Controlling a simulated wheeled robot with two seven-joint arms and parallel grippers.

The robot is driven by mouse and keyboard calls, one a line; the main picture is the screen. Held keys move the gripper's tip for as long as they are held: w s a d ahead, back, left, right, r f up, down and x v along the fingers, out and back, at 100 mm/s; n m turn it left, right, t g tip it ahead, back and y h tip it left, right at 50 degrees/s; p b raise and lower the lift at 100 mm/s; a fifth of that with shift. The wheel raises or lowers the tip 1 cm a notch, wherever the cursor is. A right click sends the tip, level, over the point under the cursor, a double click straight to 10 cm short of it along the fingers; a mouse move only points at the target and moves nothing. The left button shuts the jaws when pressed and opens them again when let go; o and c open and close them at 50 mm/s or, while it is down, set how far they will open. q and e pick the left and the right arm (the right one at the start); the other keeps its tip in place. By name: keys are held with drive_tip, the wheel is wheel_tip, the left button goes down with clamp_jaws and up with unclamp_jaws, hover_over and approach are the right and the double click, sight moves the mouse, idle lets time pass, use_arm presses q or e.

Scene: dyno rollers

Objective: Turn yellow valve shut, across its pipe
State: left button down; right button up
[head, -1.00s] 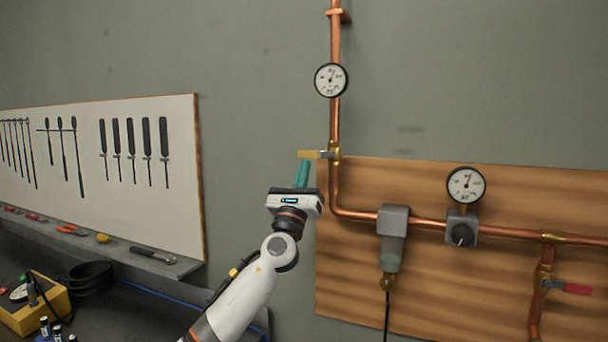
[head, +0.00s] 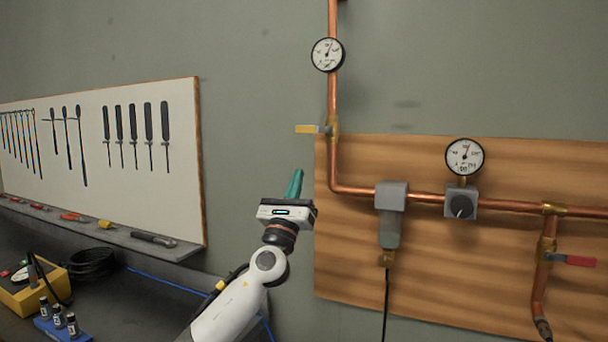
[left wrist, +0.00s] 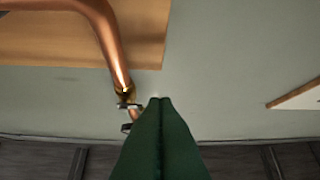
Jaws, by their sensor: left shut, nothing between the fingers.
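The yellow valve handle (head: 306,129) points left, level, from its brass valve body (head: 333,129) on the vertical copper pipe (head: 334,95). It lies across that pipe. My left gripper (head: 298,172) is shut and empty, with its green fingers pointing up below the handle and a clear gap between them. In the left wrist view the shut fingertips (left wrist: 161,99) are beside the valve body (left wrist: 124,96), apart from it in the picture; the yellow of the handle cannot be made out there. My right gripper is not in view.
A gauge (head: 327,54) sits above the valve. A wooden board (head: 350,250) carries a grey filter (head: 390,215), a regulator with a gauge (head: 464,157) and a red-handled valve (head: 572,260). A tool board (head: 150,190) and bench are at left. The wall around the handle is clear.

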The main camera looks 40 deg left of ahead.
use_arm(q)
drive_tip(key=v, duration=0.1)
drive_tip(key=b+v, duration=0.1)
drive_tip(key=v, duration=0.3)
drive_tip(key=shift+s+a+f, duration=0.15)
drive_tip(key=shift+s+a, duration=0.1)
drive_tip(key=shift+a, duration=0.05)
